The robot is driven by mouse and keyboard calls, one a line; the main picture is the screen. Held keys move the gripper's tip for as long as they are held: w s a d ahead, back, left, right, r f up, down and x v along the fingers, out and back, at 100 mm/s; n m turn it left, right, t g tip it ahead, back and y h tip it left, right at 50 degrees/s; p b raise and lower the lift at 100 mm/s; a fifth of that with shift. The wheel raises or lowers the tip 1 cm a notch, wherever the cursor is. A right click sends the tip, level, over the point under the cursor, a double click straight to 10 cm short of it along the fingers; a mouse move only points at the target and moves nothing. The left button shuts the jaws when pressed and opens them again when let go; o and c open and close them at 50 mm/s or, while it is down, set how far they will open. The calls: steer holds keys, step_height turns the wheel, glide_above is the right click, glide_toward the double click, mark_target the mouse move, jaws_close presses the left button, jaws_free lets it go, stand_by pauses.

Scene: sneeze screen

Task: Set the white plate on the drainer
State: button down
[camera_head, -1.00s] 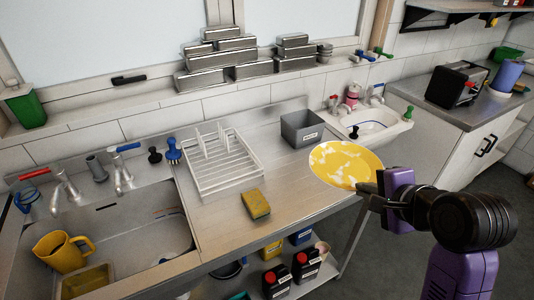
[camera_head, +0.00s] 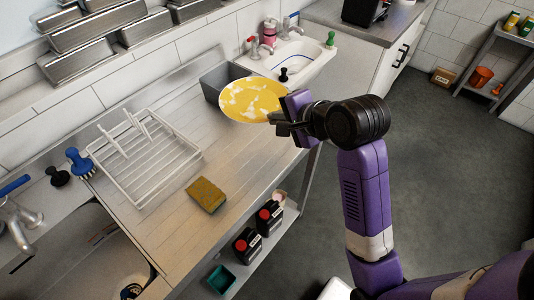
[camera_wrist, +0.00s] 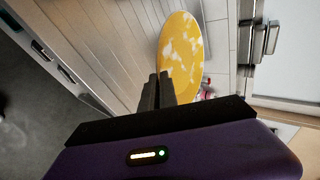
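The plate (camera_head: 252,98) looks yellow with white patches, not plain white. My gripper (camera_head: 277,117) is shut on its near right edge and holds it in the air at the right end of the counter. The plate also shows in the wrist view (camera_wrist: 181,58), beyond the fingertips (camera_wrist: 158,84). The white wire drainer (camera_head: 145,172) stands on the counter to the left of the plate, with upright prongs at its back. It looks empty.
A yellow-green sponge (camera_head: 206,195) lies on the counter in front of the drainer. A grey bin (camera_head: 216,82) stands behind the plate. A sink with a tap (camera_head: 20,222) is at the left, and a white basin (camera_head: 300,62) is behind right.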

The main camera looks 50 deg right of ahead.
mark_target(275, 165)
step_height(275, 165, down, 16)
steer(key=shift+f, duration=0.1)
stand_by(0.4)
steer(key=shift+f, duration=0.1)
steer(key=c, duration=2)
jaws_free()
steer(key=shift+o, duration=0.3)
steer(key=v, duration=1.2)
steer(key=s+a+f+n+t, duration=0.2)
steer(key=s+a+n, duration=0.5)
steer(key=a+n, duration=0.15)
steer(key=s+a+r+n+t+y, duration=0.2)
steer(key=s+a+r+n, duration=0.3)
steer(key=s+a+n, duration=0.3)
steer(key=s+n+b, duration=0.1)
steer(key=s+n, duration=0.1)
steer(key=n, duration=0.2)
steer(key=shift+r+t, duration=0.3)
